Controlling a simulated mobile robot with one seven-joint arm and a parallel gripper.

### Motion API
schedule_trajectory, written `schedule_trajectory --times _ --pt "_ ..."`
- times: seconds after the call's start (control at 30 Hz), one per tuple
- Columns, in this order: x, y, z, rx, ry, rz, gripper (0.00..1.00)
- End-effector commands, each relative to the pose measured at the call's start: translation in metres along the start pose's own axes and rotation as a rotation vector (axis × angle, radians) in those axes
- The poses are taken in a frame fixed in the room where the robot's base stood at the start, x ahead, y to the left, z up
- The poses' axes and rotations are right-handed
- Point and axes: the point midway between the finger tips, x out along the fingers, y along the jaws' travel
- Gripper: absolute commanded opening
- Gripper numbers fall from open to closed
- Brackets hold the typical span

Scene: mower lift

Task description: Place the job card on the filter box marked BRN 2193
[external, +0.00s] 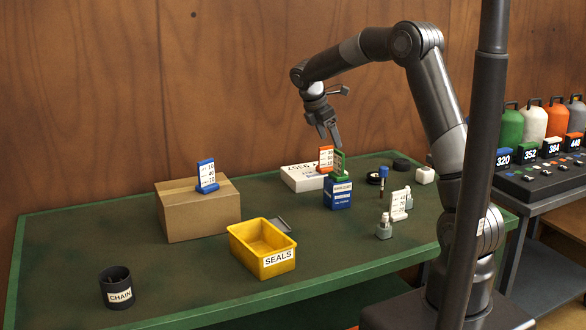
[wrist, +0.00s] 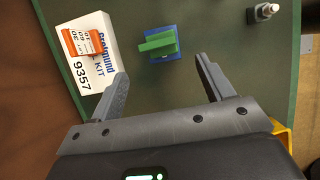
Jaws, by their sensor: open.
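Several upright cards with digits stand in coloured holders; I cannot tell which is the job card. A green one (external: 339,163) stands on a small blue box (external: 338,197); both show in the wrist view, green holder (wrist: 158,43) on blue box (wrist: 176,54). A blue one (external: 206,175) stands on a cardboard box (external: 198,214). BRN 2193 is not legible anywhere. My gripper (external: 328,140) is open and empty, above the green holder; it also shows in the wrist view (wrist: 161,68).
A grey-white card (external: 399,204) and a small grey block (external: 384,230) stand at the right. A yellow SEALS bin (external: 262,250) is at the front, a black CHAIN cup (external: 117,288) at front left. Dark discs lie at the back right. The left bench top (external: 80,240) is largely clear.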

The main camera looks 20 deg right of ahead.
Motion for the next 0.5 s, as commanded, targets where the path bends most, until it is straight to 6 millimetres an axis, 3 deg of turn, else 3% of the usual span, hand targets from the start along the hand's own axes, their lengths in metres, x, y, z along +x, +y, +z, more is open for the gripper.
schedule_trajectory --times 0.17,0.5 --pt "-0.022 -0.023 0.014 0.109 0.027 0.028 0.74" --pt "-0.073 -0.125 0.052 0.571 0.172 0.106 0.74"
